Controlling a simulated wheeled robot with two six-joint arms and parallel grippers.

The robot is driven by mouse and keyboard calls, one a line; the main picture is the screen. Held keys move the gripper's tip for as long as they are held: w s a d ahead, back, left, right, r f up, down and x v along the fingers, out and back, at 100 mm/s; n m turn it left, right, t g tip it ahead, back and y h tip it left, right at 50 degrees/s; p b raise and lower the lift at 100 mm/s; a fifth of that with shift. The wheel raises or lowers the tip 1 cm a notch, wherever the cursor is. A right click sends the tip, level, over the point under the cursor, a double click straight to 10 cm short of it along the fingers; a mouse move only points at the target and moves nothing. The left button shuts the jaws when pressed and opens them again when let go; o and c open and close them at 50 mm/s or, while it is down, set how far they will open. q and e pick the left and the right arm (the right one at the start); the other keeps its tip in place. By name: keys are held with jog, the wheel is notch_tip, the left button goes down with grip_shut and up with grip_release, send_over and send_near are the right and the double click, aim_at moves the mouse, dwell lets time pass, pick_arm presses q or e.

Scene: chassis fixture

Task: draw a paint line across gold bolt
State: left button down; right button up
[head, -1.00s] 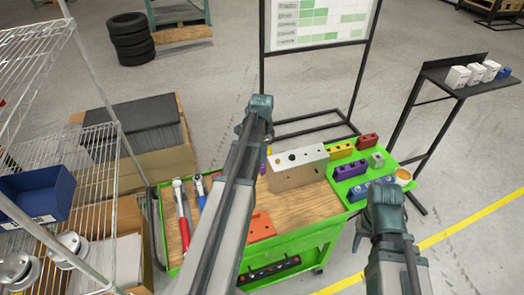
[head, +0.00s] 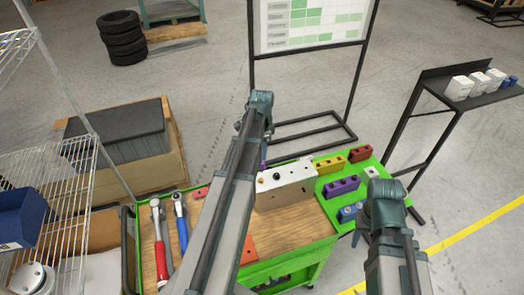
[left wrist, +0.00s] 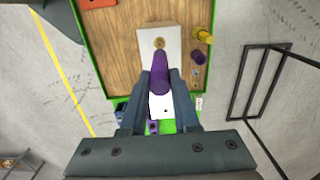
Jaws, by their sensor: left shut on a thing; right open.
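A pale block (head: 290,193) with holes in its top stands on the wooden cart top. The gold bolt (left wrist: 159,43) sits on the block in the left wrist view, just beyond the tip of a purple paint marker (left wrist: 161,76). My left gripper (left wrist: 159,84) is shut on the marker, above the block. I cannot tell whether the tip touches the bolt. In the head view my left arm hides most of that gripper. My right gripper (head: 364,222) is open by the cart's right side, its fingers mostly hidden by its wrist.
The green cart (head: 316,255) carries a red-handled tool (head: 160,245), a blue-handled tool (head: 181,228), an orange plate (head: 248,251), and red (head: 359,154), yellow (head: 329,165) and purple (head: 341,187) holders. A wire rack (head: 62,190) stands left, a board stand (head: 310,70) behind.

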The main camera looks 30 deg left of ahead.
pick_arm(q)
jog(key=shift+w, duration=0.2)
jog(key=shift+s, duration=0.3)
jog(key=shift+f, duration=0.1)
jog(key=shift+w+f+b, duration=0.15)
jog(key=shift+f+b, duration=0.5)
jog(key=shift+b, duration=0.15)
jog(key=shift+f+b, duration=1.1)
jog(key=shift+b, duration=0.05)
jog(key=shift+f+b, duration=0.3)
jog(key=shift+s+a, duration=0.3)
jog(key=shift+s, duration=0.2)
jog(key=shift+w+d, duration=0.35)
jog(key=shift+w, duration=0.05)
dwell(0.4)
jog(key=shift+r, duration=0.1)
